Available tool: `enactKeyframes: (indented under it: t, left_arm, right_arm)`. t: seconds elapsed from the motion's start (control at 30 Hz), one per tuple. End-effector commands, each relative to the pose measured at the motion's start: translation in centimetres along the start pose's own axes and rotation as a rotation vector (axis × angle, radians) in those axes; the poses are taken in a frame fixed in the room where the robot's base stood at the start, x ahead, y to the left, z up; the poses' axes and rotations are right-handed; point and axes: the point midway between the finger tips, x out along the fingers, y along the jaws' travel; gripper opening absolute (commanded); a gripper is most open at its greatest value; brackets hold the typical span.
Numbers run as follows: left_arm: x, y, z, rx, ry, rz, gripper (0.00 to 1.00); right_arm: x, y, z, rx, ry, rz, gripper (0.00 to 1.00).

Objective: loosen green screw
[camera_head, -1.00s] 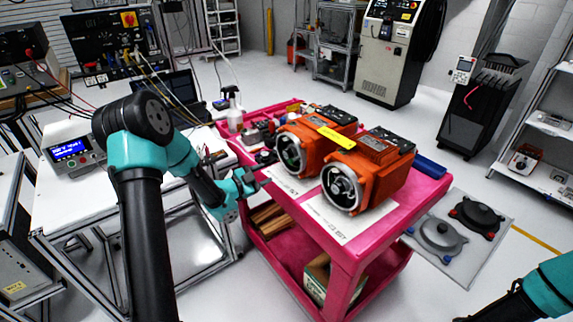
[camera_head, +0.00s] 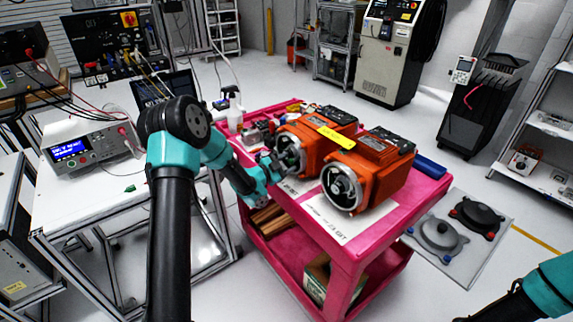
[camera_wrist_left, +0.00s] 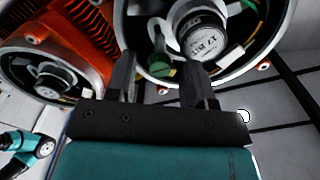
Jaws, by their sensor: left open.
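Two orange servo motors stand side by side on a pink cart, the left one (camera_head: 318,137) and the right one (camera_head: 375,178). My left gripper (camera_head: 280,165) is at the open round end of the left motor. In the left wrist view, a green screw (camera_wrist_left: 163,68) stands out beside the round encoder (camera_wrist_left: 203,38) marked "17 Bit". The open fingers of my left gripper (camera_wrist_left: 158,82) lie on both sides of the screw, with gaps visible. In the head view the screw is too small to tell. My right gripper is out of view.
A white sheet (camera_head: 340,222) lies on the pink cart (camera_head: 405,215) before the motors. A spray bottle (camera_head: 233,112) and small parts crowd its back left. A small green piece (camera_head: 130,188) lies on the white bench at left. The second motor stands close by.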

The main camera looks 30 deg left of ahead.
Motion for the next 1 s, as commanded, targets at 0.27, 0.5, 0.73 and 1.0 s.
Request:
enactKeyframes:
  t: [0.27, 0.5, 0.73, 1.0]
  left_arm:
    - [-0.03, -0.01, -0.01, 0.0, 0.0, 0.0, 0.26]
    - [-0.04, 0.0, -0.01, 0.0, 0.0, 0.0, 0.03]
    - [-0.04, 0.0, -0.02, -0.007, 0.0, 0.0, 0.0]
    - [-0.03, 0.0, -0.02, -0.078, 0.0, 0.0, 0.0]
  right_arm:
    - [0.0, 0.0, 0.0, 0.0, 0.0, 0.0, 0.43]
    - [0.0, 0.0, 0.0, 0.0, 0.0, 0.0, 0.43]
    - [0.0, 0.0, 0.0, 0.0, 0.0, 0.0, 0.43]
    - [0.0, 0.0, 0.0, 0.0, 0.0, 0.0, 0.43]
